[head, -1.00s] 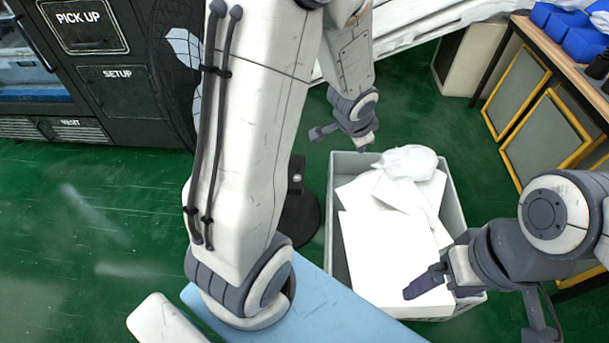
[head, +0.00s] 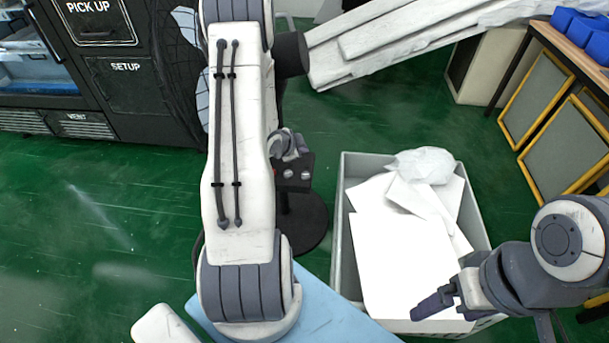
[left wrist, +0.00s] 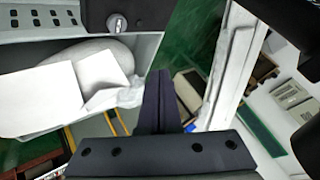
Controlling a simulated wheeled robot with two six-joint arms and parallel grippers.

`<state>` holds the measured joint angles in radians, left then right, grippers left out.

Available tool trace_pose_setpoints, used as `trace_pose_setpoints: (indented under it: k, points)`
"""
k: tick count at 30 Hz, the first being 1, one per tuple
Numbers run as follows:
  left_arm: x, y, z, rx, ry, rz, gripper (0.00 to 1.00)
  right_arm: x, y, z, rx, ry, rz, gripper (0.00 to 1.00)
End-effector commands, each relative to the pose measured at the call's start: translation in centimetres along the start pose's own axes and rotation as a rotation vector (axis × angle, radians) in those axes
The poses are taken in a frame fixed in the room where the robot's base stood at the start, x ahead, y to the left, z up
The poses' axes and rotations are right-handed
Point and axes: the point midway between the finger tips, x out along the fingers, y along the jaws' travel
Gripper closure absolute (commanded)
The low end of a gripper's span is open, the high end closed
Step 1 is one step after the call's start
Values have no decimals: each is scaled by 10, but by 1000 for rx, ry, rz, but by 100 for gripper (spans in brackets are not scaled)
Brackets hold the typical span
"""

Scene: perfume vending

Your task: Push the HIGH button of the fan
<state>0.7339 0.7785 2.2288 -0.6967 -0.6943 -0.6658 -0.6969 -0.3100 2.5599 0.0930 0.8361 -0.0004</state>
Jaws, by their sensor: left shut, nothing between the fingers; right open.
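The fan stands behind my left arm in the head view, with a black control box (head: 294,184) on its post and a round black base (head: 312,226). Small silvery buttons (head: 304,174) show on the box; their labels are not readable. In the left wrist view, part of the dark box (left wrist: 140,10) with one silvery button (left wrist: 117,23) is at the top. My left gripper (left wrist: 160,75) is shut and empty, its tip below and right of that button; contact is not visible. My right gripper (head: 440,305) is open over the bin's front edge.
A grey bin (head: 344,230) with white sheets and a crumpled bag stands right of the fan. A black vending cabinet (head: 130,90) is at the left. White beams (head: 400,40) lie at the back. Green floor (head: 100,220) is clear at left.

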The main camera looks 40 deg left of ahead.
Motion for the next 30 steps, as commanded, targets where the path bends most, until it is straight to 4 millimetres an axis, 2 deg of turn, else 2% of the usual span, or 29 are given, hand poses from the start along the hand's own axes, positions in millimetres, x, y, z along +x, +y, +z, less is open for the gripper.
trace_pose_setpoints:
  k: [8,21,30]
  points:
    - [13,10,10,0,-1,2,100,17,1,1,0,0,0,11]
    - [55,41,40,-1,-1,1,100,68,5,4,0,0,0,11]
    - [62,45,45,0,-1,0,100,74,5,4,0,0,0,11]
